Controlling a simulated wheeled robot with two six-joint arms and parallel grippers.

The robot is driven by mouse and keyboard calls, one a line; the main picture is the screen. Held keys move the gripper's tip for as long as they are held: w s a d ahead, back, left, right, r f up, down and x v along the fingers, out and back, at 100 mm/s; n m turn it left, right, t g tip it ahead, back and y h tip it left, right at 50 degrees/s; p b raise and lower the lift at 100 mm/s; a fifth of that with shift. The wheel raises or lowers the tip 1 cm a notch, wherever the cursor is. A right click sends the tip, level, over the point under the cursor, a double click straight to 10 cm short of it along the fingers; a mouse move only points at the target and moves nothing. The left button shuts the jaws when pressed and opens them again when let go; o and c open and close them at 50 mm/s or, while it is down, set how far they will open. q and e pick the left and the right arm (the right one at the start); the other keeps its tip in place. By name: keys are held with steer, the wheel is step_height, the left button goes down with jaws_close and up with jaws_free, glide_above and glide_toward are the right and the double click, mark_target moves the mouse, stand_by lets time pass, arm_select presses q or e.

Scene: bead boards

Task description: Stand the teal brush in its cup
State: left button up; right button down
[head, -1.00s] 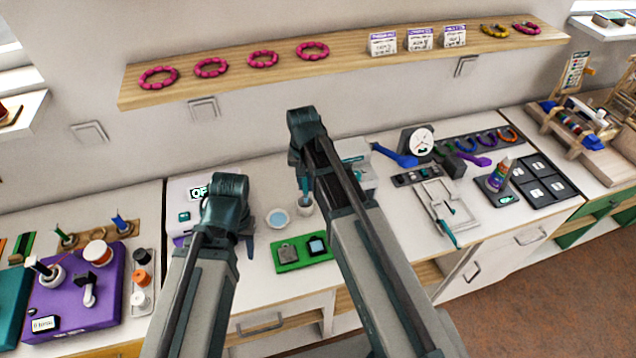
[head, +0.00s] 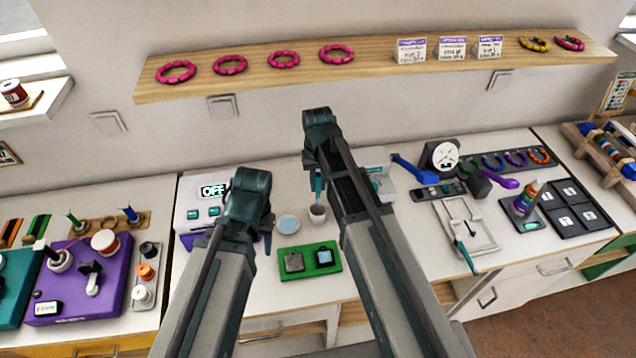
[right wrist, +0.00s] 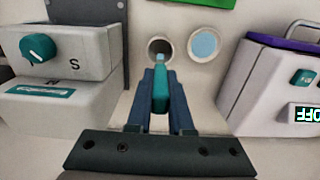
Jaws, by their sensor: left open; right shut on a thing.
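The teal brush (head: 318,182) is in my right gripper (head: 316,172), just above the small grey cup (head: 317,214). The right wrist view shows the brush (right wrist: 160,92) clamped between the two dark fingers (right wrist: 160,105). Its pale end overlaps the near side of the cup's round opening (right wrist: 158,46). Whether that end is above the rim or inside it I cannot tell. My left gripper (head: 262,234) is open and empty, low over the table to the left of the cup; its own arm hides part of it.
A pale blue round dish (head: 289,225) sits beside the cup. A green mat (head: 284,269) with two small items lies in front. A white box with an OFF display (head: 213,190) stands left. A grey device with a teal knob (right wrist: 38,47) is close by.

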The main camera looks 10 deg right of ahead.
mark_target(318, 175)
arm_select(q)
steer(key=shift+f+b, duration=4.05)
steer(key=shift+f, duration=0.3)
arm_select(e)
steer(key=shift+f, duration=4.4)
steer(key=c, duration=0.7)
jaws_free()
steer(key=shift+c, duration=0.2)
arm_select(q)
steer(key=shift+r, duration=0.1)
arm_select(e)
steer(key=shift+r, duration=0.1)
step_height(318, 175, up, 14)
steer(key=p, duration=1.4)
arm_select(q)
step_height(318, 175, up, 14)
steer(key=shift+f, duration=0.2)
arm_select(e)
steer(key=shift+f, duration=0.2)
